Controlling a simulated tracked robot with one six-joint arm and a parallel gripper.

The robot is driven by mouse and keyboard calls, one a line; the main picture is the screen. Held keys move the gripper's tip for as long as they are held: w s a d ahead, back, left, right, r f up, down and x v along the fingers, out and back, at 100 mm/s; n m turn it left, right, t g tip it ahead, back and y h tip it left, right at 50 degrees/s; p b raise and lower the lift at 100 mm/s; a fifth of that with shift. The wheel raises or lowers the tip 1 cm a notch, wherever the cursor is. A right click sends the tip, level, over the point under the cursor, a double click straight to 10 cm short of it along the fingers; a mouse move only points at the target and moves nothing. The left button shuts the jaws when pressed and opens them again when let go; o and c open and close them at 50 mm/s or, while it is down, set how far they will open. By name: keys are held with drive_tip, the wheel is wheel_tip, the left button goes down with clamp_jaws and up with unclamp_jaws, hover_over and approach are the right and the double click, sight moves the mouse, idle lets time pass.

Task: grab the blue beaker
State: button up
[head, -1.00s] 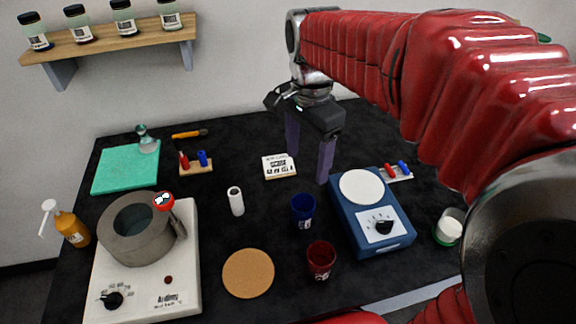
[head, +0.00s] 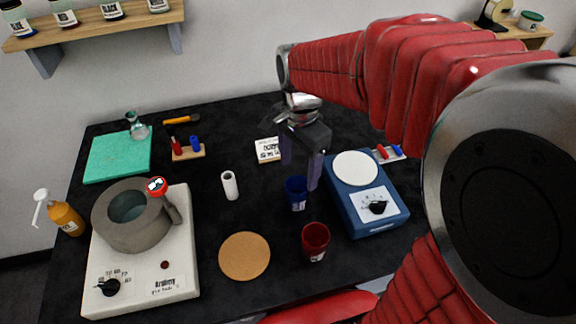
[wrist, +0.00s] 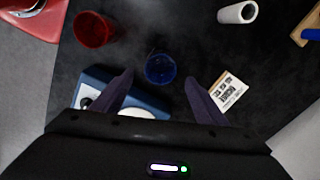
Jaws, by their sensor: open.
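The blue beaker (head: 297,193) stands upright on the black table, left of the blue scale and behind the red beaker. My gripper (head: 300,172) is open and empty, pointing down, with its fingers above and slightly behind the blue beaker. In the head view the right finger overlaps the beaker's right edge. In the wrist view the blue beaker (wrist: 160,69) shows just past the fingertips, between their lines. My open gripper (wrist: 158,82) does not visibly hold anything there.
A red beaker (head: 315,241) stands in front of the blue one. A blue scale (head: 371,203) is close on the right. A hotplate (head: 178,266) bears a grey pot (head: 130,228).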

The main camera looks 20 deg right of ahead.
sight(297, 180)
idle(0.3)
drive_tip(key=shift+f, duration=2.6)
drive_tip(key=shift+c, duration=0.4)
drive_tip(key=shift+a, duration=0.1)
drive_tip(key=c, duration=1.4)
